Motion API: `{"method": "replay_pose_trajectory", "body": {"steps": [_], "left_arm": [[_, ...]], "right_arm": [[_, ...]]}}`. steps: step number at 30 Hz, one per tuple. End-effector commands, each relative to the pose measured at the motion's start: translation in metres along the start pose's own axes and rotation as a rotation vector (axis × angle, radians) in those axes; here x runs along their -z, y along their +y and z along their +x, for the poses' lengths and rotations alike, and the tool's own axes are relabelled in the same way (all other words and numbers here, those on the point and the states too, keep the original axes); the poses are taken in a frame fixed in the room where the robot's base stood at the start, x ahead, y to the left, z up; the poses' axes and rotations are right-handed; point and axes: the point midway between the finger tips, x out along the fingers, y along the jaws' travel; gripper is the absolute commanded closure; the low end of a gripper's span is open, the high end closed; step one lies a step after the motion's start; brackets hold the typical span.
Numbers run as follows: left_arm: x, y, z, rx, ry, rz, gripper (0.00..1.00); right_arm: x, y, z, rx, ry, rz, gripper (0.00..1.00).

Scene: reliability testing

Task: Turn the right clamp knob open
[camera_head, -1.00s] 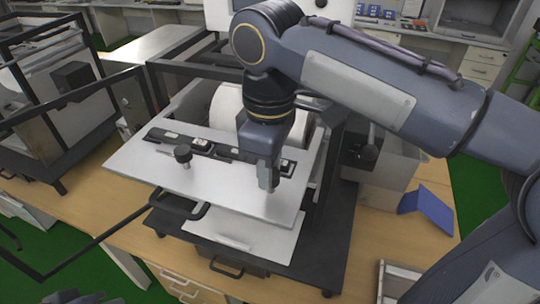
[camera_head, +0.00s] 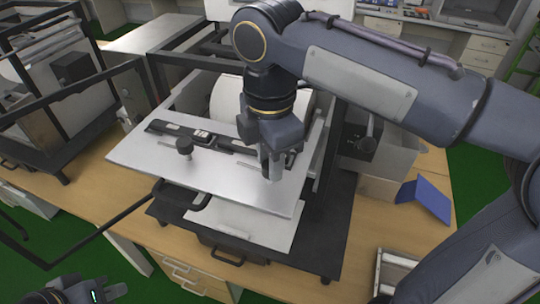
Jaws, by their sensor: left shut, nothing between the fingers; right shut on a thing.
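A flat grey metal plate (camera_head: 150,167) carries a black clamp bar (camera_head: 220,141). The left black clamp knob (camera_head: 184,146) stands upright on the plate, free of any gripper. My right gripper (camera_head: 271,172) points down at the right part of the plate, at the right end of the bar. It is shut on the right clamp knob, which its fingers hide almost fully. My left gripper (camera_head: 100,290) is at the bottom left edge, partly cut off, shut and empty, far from the plate.
A black frame with an open door surrounds the plate on a wooden desk (camera_head: 330,270). A grey box with a black handle (camera_head: 365,145) and a blue folder (camera_head: 428,198) stand at the right. A similar machine (camera_head: 45,110) stands at the left.

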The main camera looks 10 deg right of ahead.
Motion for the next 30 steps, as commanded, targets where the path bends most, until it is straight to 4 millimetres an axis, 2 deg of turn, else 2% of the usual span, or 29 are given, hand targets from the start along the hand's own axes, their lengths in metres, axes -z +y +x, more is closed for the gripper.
{"method": "replay_pose_trajectory", "body": {"steps": [7, 22, 23, 27, 30], "left_arm": [[0.0001, 0.0000, -0.0001, 0.000, 0.000, 0.000, 1.00], [0.0001, 0.0001, -0.0001, 0.000, 0.000, 0.000, 1.00], [0.0001, 0.0000, -0.0001, 0.000, 0.000, 0.000, 1.00], [0.0001, 0.0000, -0.0001, 0.000, 0.000, 0.000, 1.00], [0.0000, 0.0000, -0.0001, 0.000, 0.000, 0.000, 1.00]], "right_arm": [[0.0006, 0.0000, -0.0007, -0.002, 0.003, -0.075, 0.94], [0.0007, -0.0001, -0.0007, -0.002, 0.002, -0.093, 0.94], [0.0007, -0.0001, -0.0007, -0.002, 0.002, -0.093, 0.70], [0.0005, -0.0002, -0.0006, -0.001, 0.002, -0.092, 0.52], [0.0004, -0.0002, -0.0005, -0.001, 0.001, -0.091, 0.50]]}}
